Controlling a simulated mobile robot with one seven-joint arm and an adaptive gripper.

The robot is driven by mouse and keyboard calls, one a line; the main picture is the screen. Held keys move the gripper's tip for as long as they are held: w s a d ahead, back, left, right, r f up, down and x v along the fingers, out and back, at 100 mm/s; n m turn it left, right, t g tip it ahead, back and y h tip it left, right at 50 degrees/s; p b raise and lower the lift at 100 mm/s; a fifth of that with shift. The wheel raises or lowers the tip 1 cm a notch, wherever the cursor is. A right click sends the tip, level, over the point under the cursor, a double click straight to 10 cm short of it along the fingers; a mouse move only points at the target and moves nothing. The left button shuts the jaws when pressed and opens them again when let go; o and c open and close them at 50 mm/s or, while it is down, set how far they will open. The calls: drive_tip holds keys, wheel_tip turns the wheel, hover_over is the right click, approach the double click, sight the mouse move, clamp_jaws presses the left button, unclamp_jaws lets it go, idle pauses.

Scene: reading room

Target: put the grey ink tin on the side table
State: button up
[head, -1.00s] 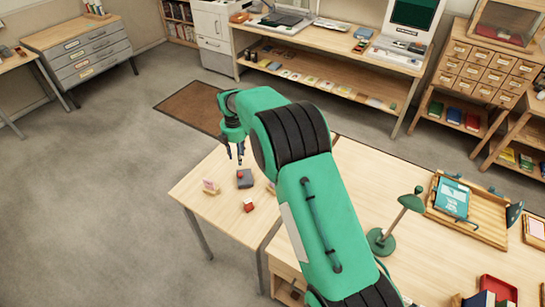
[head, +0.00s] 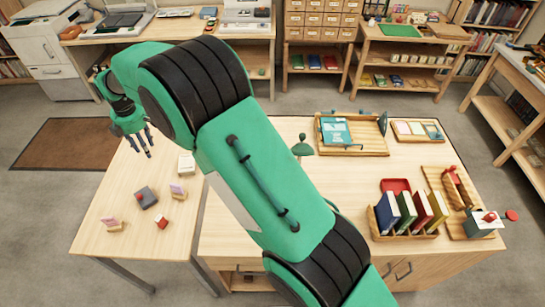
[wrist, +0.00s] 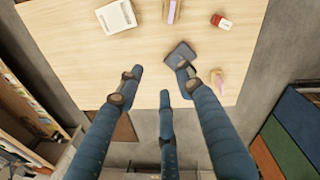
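A dark grey, box-like thing (head: 146,197) with a small red spot at its edge lies on the smaller light wood table (head: 95,235), left of the desk. It looks like the grey ink tin, and this table like the side table; no label confirms either. The grey thing also shows in the wrist view (wrist: 179,53), close by my right-hand finger, which overlaps its lower edge. My gripper (head: 138,145) hangs over the far end of this table. In the wrist view its three fingers (wrist: 160,85) are spread with nothing between them. Whether one touches the grey thing I cannot tell.
A white box (head: 187,164), pinkish blocks (head: 178,191) (head: 113,225) and a red-and-white block (head: 160,221) stand around the grey thing. The desk on the right holds a tray (head: 352,147), a green lamp (head: 302,147) and a book rack (head: 405,230).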

drive_tip(key=w+d+r+m+t, duration=0.1)
drive_tip(key=d+r+m, duration=0.2)
drive_tip(key=d+r, duration=0.6)
drive_tip(key=w+d+r+m, duration=0.25)
drive_tip(key=d+r, duration=0.45)
drive_tip(key=d, duration=0.4)
drive_tip(key=s+d+r+m, duration=0.2)
drive_tip(key=d+r, duration=0.2)
drive_tip(key=d, duration=0.3)
drive_tip(key=s+d+r+m+t, duration=0.1)
drive_tip(key=s+d+r+m, duration=0.15)
drive_tip(key=d, duration=0.45)
drive_tip(key=s+d+r+m, duration=0.2)
drive_tip(key=s+d+r, duration=0.1)
drive_tip(key=d+r, duration=0.3)
drive_tip(key=s+d+r+m+t, duration=0.1)
drive_tip(key=s+d+m, duration=0.2)
drive_tip(key=s+d, duration=0.45)
drive_tip(key=s+d+r+m, duration=0.1)
drive_tip(key=s+d+m, duration=0.3)
drive_tip(key=d, duration=0.6)
drive_tip(key=s+d+f+m+t, duration=0.1)
drive_tip(key=s+d+f+m, duration=0.1)
drive_tip(key=s+d, duration=0.3)
drive_tip(key=s+d+f+m, duration=0.2)
drive_tip(key=s+d+m, duration=0.2)
drive_tip(key=s, duration=0.7)
drive_tip(key=shift+s+d+f+t+h, duration=0.4)
drive_tip(key=shift+d, duration=0.2)
drive_tip(key=shift+f, duration=0.1)
